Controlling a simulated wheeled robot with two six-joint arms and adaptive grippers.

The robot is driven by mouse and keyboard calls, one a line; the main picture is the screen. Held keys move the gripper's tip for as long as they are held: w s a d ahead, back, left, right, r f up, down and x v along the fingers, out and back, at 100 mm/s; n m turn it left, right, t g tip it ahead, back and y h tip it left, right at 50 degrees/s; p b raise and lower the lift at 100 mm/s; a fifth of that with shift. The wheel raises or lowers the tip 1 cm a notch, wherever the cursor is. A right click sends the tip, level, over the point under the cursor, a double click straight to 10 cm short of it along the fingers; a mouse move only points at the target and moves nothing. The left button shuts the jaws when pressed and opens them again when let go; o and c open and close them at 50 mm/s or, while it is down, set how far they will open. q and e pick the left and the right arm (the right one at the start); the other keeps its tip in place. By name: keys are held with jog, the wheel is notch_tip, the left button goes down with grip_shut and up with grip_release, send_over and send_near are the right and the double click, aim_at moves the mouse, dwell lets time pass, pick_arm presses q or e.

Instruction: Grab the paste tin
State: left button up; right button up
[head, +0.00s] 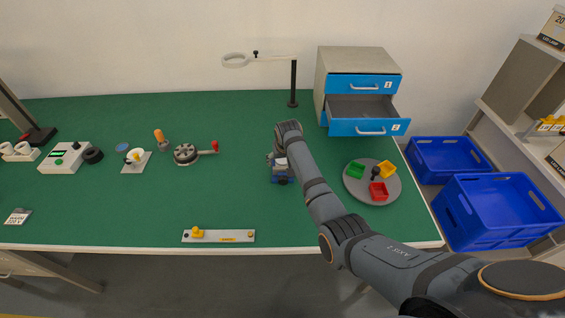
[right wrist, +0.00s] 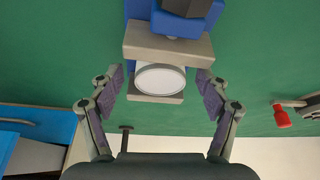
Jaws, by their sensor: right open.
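A round, pale-topped tin with a grey rim, which I take for the paste tin (right wrist: 160,79), sits between the grey jaws of a small blue vise (right wrist: 168,44) in the right wrist view. My right gripper (right wrist: 160,84) is open, with one finger on each side of the tin and a gap on both sides. In the head view, the blue vise (head: 281,179) stands on the green table right of centre, and my right gripper (head: 277,158) is just behind it. The tin is mostly hidden there. My left gripper is not in view.
A round grey tray (head: 354,190) with coloured bins is right of the vise. A drawer cabinet (head: 345,65) with one drawer open stands behind. A magnifier post (head: 294,85) is at the back. A red-handled crank device (head: 187,154) is left. Blue crates (head: 490,210) lie beyond the table.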

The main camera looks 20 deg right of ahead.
aim_at(283, 160)
jog(key=c, duration=1.4)
jog(key=shift+r, duration=0.1)
notch_tip(283, 160, up, 10)
jog(key=shift+b, duration=0.45)
